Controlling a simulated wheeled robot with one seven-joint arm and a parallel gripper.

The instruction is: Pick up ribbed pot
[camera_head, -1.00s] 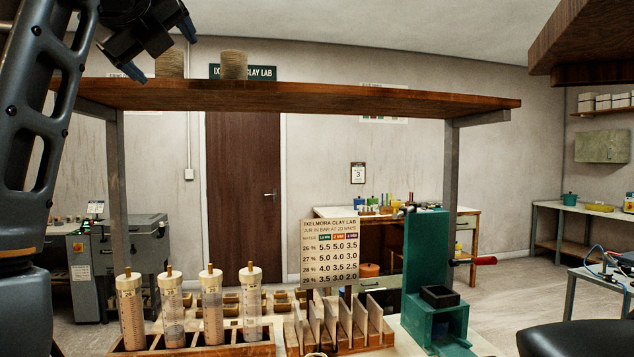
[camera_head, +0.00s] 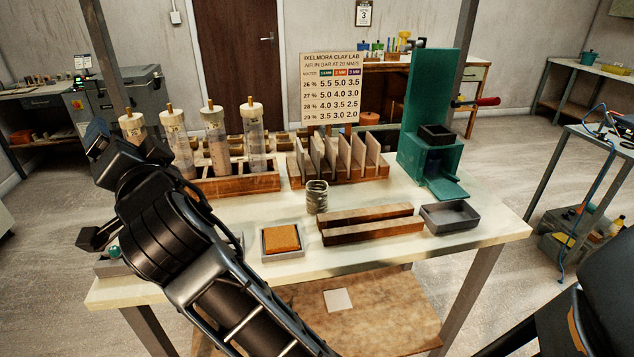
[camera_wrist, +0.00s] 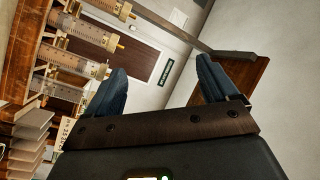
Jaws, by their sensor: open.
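A small grey-green ribbed pot (camera_head: 317,196) stands upright on the pale worktable (camera_head: 370,262), near its middle, in the head view. My gripper (camera_head: 97,140) is raised at the left of that view, well apart from this pot. In the wrist view my gripper (camera_wrist: 160,70) is open, with nothing between its two dark blue fingers. The ribbed pot does not show in the wrist view, which looks towards the clay tubes, the door and the wall.
A small tray with an orange block (camera_head: 283,240), wooden bars (camera_head: 372,232) and a grey tray (camera_head: 450,217) lie near the pot. Behind stand a slotted wooden rack (camera_head: 340,165), capped tubes (camera_head: 215,140) and a green press (camera_head: 425,110). The upper shelf (camera_wrist: 250,85) shows in the wrist view.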

